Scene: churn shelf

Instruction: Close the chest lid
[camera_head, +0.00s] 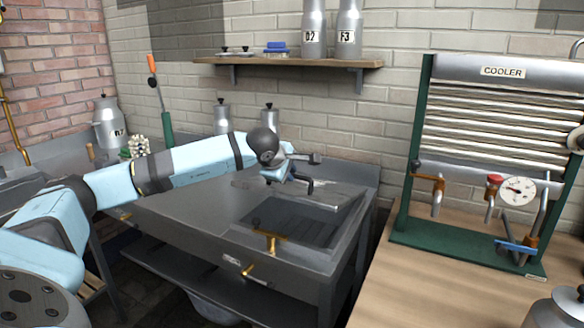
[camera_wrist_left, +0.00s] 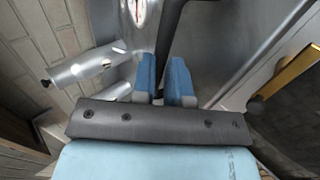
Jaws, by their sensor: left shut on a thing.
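A grey metal bench-like chest (camera_head: 190,222) stands in the middle of the head view, with a dark recessed opening (camera_head: 300,222) in its top. A flat grey metal panel (camera_head: 340,192), which looks like the lid, lies at the back of that opening; its exact tilt is hard to tell. My left gripper (camera_head: 285,178) is above the back of the chest. In the left wrist view, its two blue fingers (camera_wrist_left: 164,80) are shut on a dark bar-like handle (camera_wrist_left: 172,30). The handle's far end is cut off. My right gripper is not in view.
A brass tap (camera_head: 268,240) sits at the chest's front. A green-framed cooler (camera_head: 490,120) stands on a wooden counter (camera_head: 420,290) at the right. A wall shelf (camera_head: 290,62) with metal cans is behind. Two small cans (camera_head: 222,115) stand at the back.

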